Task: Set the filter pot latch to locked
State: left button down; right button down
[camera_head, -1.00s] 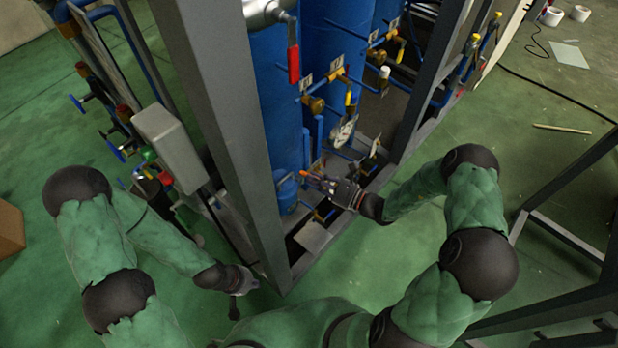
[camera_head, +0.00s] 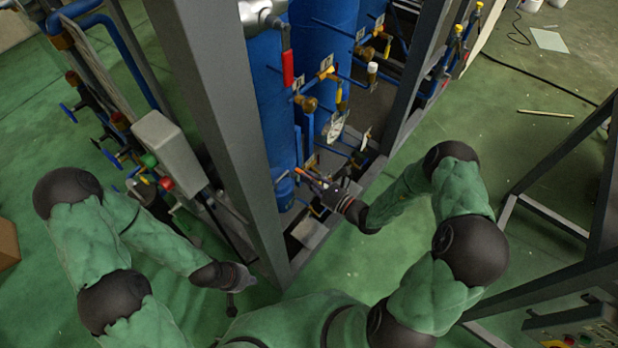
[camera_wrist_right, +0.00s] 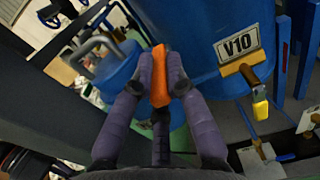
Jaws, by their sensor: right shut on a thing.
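My right gripper (camera_head: 325,188) reaches into the frame beside the small blue pot (camera_head: 285,190), which appears to be the filter pot. In the right wrist view, my right gripper (camera_wrist_right: 161,80) is shut with an orange handle (camera_wrist_right: 159,75) between its fingertips. The handle appears to be the latch, and its far end is close to blue metal. The small blue pot (camera_wrist_right: 117,68) with a curved grey handle is left of the fingers there. How the orange handle joins the pot is hidden. My left gripper (camera_head: 233,284) hangs low outside the frame, away from the pot; its finger opening is unclear.
A grey upright post (camera_head: 215,120) stands between my arms. Large blue tanks (camera_head: 322,60) are behind the pot. A V10 tag (camera_wrist_right: 238,43) and a brass valve with a yellow lever (camera_wrist_right: 260,107) are close on the right. The green floor (camera_head: 400,265) in front is clear.

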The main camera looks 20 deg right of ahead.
jog(key=c, duration=1.3)
grip_release()
jog(key=shift+s+a+f, duration=0.1)
jog(key=shift+s+f, duration=0.05)
jog(key=shift+f, duration=0.05)
jog(key=shift+o, duration=0.3)
jog(key=shift+r, duration=0.1)
jog(key=v, duration=1.2)
